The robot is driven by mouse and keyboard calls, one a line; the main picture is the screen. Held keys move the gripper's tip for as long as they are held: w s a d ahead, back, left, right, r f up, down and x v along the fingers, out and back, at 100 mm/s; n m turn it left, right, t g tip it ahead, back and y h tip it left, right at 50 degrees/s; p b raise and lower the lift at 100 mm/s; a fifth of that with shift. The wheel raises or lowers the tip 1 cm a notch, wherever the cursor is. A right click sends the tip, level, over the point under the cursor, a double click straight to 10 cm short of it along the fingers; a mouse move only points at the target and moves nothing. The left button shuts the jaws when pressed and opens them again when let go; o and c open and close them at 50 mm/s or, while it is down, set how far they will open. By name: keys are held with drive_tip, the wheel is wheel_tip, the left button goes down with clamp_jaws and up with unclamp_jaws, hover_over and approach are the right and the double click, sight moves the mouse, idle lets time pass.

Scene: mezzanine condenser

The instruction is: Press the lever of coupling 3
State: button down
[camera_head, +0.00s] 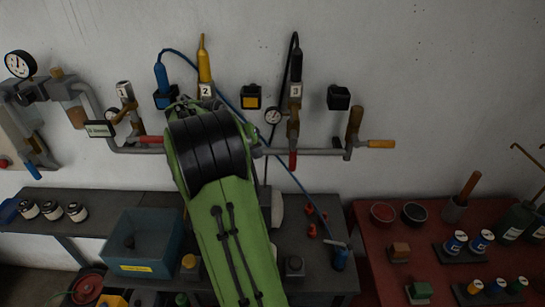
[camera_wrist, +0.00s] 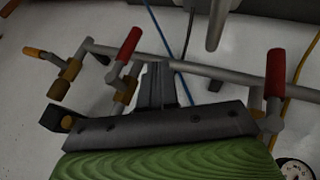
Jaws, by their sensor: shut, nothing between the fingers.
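Coupling 3 (camera_head: 295,98) is on the wall pipe, right of my arm in the head view, with a white "3" tag and a dark plug on top. Its red lever (camera_head: 292,160) hangs straight down below the pipe. In the wrist view, which looks upside down, the red handle (camera_wrist: 128,45) just left of the fingers appears to be this lever. My gripper (camera_wrist: 158,72) is shut and empty, pointing at the pipe beside that handle, with no clear contact. My arm hides the gripper in the head view.
Coupling 1 (camera_head: 125,93) has a red lever too. Coupling 2 (camera_head: 205,90) is partly hidden by my arm. Another red handle (camera_wrist: 275,72) shows right of the fingers. An orange-handled valve (camera_head: 380,144) ends the pipe.

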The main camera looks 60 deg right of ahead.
sight(293, 154)
drive_tip(key=s+d+f+p, duration=0.1)
drive_tip(key=s+d+f, duration=0.3)
drive_tip(key=d+f, duration=0.3)
drive_tip(key=shift+s+d+f, duration=0.25)
drive_tip(key=shift+d+f, duration=0.05)
drive_tip(key=shift+d, duration=0.25)
